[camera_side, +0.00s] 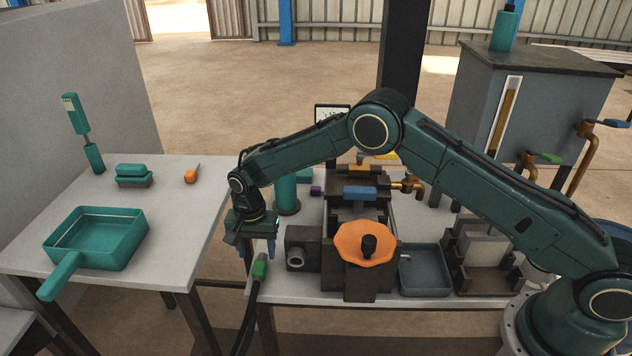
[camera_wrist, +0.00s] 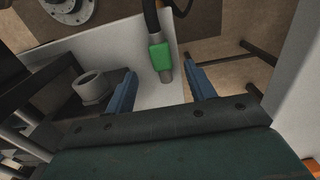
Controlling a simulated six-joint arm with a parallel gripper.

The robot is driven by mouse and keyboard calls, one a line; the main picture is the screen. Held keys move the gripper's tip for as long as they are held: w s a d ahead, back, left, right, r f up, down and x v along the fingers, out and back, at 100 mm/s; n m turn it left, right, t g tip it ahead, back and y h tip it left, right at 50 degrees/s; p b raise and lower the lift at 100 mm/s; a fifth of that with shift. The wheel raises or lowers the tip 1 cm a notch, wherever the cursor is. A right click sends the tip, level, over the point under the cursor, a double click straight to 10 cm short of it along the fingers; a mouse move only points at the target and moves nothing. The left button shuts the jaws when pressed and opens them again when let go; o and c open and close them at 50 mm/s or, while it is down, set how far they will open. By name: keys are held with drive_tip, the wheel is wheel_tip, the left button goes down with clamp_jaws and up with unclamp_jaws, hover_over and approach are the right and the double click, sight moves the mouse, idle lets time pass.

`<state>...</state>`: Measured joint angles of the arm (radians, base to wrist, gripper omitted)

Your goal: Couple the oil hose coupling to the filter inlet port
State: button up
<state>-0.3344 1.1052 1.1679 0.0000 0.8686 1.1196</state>
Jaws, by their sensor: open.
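The oil hose coupling (camera_side: 259,269) has a green sleeve and a grey metal end, on a black hose that hangs over the table's front edge. In the wrist view the coupling (camera_wrist: 160,56) lies ahead of my gripper (camera_wrist: 160,75), its metal end roughly between the two blue fingertips, with gaps on both sides. In the side view my gripper (camera_side: 256,251) points down just above and behind the coupling, open and empty. The grey round port (camera_side: 296,258), seemingly the filter inlet, is on the dark block right of the coupling. It also shows in the wrist view (camera_wrist: 91,87).
The press with its orange handwheel (camera_side: 350,243) stands right of the port, with a grey tray (camera_side: 425,268) beyond. A teal cylinder (camera_side: 287,193) stands behind my gripper. A gap separates the left table (camera_side: 165,225), which holds a teal pan (camera_side: 97,238).

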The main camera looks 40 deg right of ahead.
sight(259, 266)
drive_tip(key=shift+f, duration=0.55)
drive_tip(key=shift+f, duration=0.1)
drive_tip(key=shift+f, duration=2.45)
drive_tip(key=shift+c, duration=0.4)
drive_tip(key=c, duration=1)
